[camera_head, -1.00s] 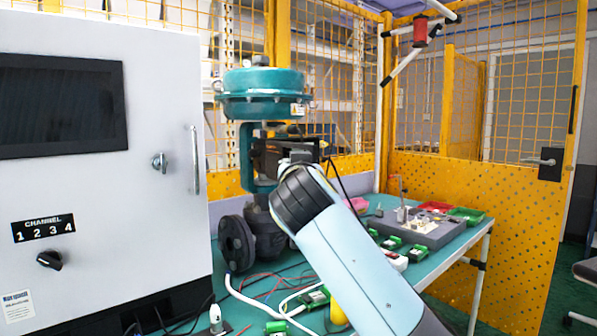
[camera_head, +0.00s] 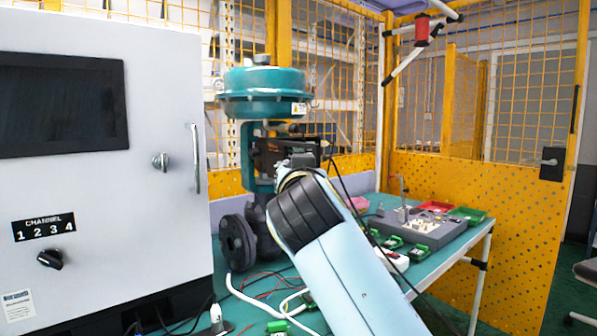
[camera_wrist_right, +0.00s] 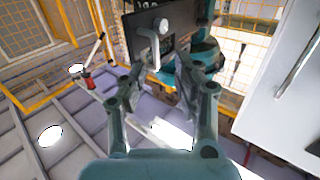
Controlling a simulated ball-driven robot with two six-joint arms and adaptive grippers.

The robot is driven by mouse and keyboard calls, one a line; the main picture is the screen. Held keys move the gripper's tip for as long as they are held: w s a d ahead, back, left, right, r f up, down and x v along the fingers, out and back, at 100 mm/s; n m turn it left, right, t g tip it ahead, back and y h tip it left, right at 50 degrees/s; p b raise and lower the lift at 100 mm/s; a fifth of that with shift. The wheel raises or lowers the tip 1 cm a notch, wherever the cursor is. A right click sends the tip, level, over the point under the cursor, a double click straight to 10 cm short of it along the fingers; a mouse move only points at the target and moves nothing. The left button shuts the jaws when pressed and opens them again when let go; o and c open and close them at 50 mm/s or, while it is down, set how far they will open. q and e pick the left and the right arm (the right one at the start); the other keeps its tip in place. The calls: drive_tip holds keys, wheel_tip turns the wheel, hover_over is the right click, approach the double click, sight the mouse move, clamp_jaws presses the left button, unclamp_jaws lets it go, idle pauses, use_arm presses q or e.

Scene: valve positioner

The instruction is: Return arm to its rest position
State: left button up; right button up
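My right arm (camera_head: 345,250) reaches up from the lower right in the head view, its dark wrist joint in front of the valve's body. The teal valve actuator (camera_head: 264,92) stands upright on the bench. The dark positioner box (camera_head: 285,150) is fixed at its yoke, partly covered by my wrist. In the right wrist view, my right gripper (camera_wrist_right: 163,75) is open, its two fingers apart with nothing held between them. The positioner (camera_wrist_right: 160,30) with a pale bent handle or fitting (camera_wrist_right: 150,45) lies beyond the fingertips. My left gripper is in neither view.
A grey cabinet (camera_head: 100,200) with a screen, knob and handle fills the left. The green bench (camera_head: 455,255) holds a grey panel (camera_head: 420,228), trays, small green modules and loose cables. A dark flange (camera_head: 237,243) sits low on the valve. Yellow mesh fencing (camera_head: 470,200) stands behind.

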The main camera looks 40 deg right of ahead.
drive_tip(key=shift+v, duration=1.2)
